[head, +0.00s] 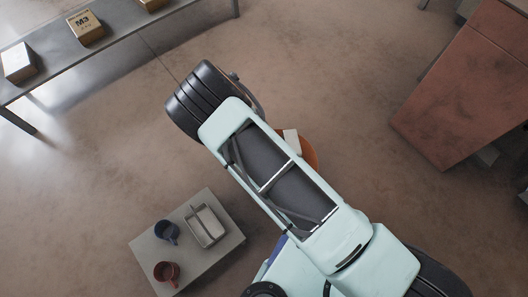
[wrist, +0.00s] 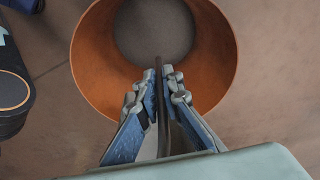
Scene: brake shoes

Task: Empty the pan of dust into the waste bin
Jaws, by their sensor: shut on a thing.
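An orange round waste bin (wrist: 88,65) opens right below my gripper (wrist: 158,76) in the wrist view. Its inside shows a grey round bottom; I cannot tell whether dust lies there. My gripper is shut on a thin dark thing (wrist: 178,138), seen nearly edge-on, which I take to be the pan. It is over the near part of the bin's mouth, and its tilt and any dust on it cannot be made out. In the head view the bin (head: 309,152) is mostly hidden under my arm, with a pale flat piece beside it.
A low grey table (head: 160,250) holds a blue mug (head: 167,232), a red mug (head: 166,273) and a metal tray (head: 207,226). A bench (head: 120,42) with several boxes stands at the upper left. A reddish-brown cabinet (head: 465,85) stands at the right. Open floor lies between.

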